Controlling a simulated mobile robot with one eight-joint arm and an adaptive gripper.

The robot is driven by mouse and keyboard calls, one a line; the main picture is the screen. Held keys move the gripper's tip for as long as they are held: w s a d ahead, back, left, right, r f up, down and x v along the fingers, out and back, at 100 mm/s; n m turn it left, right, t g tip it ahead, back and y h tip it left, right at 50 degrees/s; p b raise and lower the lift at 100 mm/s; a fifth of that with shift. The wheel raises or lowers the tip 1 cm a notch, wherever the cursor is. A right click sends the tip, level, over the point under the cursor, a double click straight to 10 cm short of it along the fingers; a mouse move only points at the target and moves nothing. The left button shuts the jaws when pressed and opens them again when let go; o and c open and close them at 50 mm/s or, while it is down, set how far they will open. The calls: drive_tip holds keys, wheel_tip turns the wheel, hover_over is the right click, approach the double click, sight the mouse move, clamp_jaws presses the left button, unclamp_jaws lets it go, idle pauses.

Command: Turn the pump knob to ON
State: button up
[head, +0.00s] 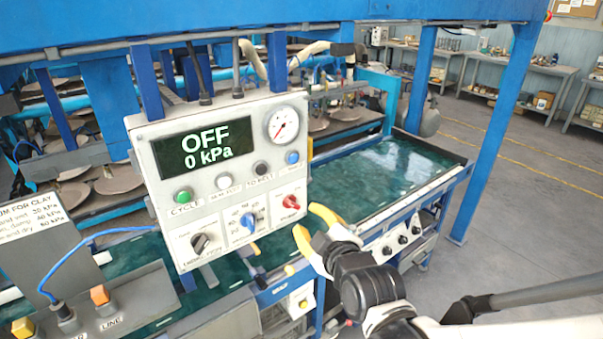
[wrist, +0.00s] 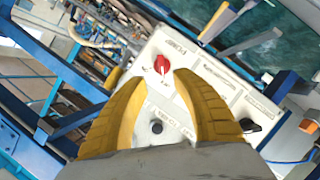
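The control box (head: 165,222) has a display (head: 205,148) that reads OFF and 0 kPa. A red knob (head: 291,202) is at its lower right, with a blue knob (head: 248,221) and a black knob (head: 200,242) to its left. In the wrist view the red knob (wrist: 162,64) shows between and beyond the yellow fingertips; a small label beside it seems to read PUMP. Its pointer setting is too small to read surely. My gripper (head: 305,218) is open and empty, just right of the box and apart from the red knob. The wrist view also shows it (wrist: 155,78).
Push buttons, including a green one (head: 183,196), and a dial gauge (head: 284,125) are on the box face. Blue frame posts (head: 496,130) and a green wet table (head: 385,165) stand behind. A lower panel with black knobs (head: 402,240) is right of my gripper.

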sight(295, 207)
drive_tip(key=b+x, duration=0.2)
drive_tip(key=x, duration=0.8)
drive_tip(key=shift+a, duration=0.1)
clamp_jaws()
